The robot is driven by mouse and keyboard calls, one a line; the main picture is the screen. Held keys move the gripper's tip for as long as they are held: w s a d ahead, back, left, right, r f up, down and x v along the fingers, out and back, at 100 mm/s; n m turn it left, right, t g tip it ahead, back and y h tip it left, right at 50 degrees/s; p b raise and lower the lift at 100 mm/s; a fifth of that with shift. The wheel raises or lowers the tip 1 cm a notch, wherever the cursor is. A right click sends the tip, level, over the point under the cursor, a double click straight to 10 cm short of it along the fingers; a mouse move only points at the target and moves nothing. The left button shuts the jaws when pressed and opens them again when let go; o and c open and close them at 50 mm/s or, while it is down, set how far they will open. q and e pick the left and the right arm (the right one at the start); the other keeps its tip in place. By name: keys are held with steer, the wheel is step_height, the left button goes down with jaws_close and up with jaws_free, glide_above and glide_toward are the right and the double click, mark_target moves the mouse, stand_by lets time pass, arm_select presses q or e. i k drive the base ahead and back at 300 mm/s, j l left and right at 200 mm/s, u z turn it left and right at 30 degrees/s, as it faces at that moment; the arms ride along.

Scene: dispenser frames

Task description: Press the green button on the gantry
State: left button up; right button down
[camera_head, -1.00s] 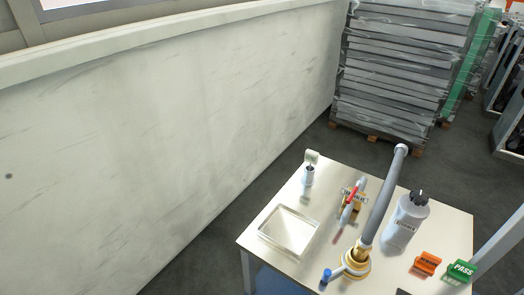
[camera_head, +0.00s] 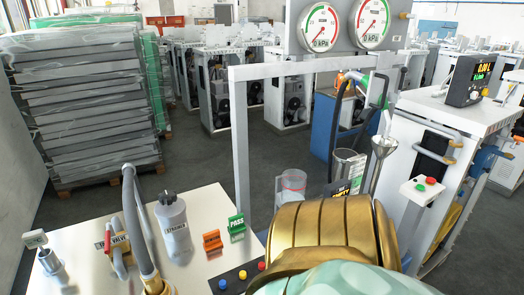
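A small green button (camera_head: 420,187) sits beside a red button (camera_head: 431,180) on a white box (camera_head: 412,194) at the right. A grey gantry frame (camera_head: 238,150) stands in the middle, with a crossbar at the top. I cannot tell how the button box is joined to it. A large gold and pale green part, which looks like my own arm, fills the bottom centre and hides what is behind it. No fingertips of either gripper show.
A table (camera_head: 85,240) at the lower left holds a grey bottle (camera_head: 173,225), a hose (camera_head: 139,230), an orange sign (camera_head: 212,240) and a green PASS sign (camera_head: 236,226). Two gauges (camera_head: 347,25) hang above the gantry. A metal funnel (camera_head: 384,147) stands near the button box. Open floor lies behind the table.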

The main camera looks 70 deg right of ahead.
mark_target(420, 188)
steer(key=k+z, duration=0.1)
steer(key=z, duration=2.9)
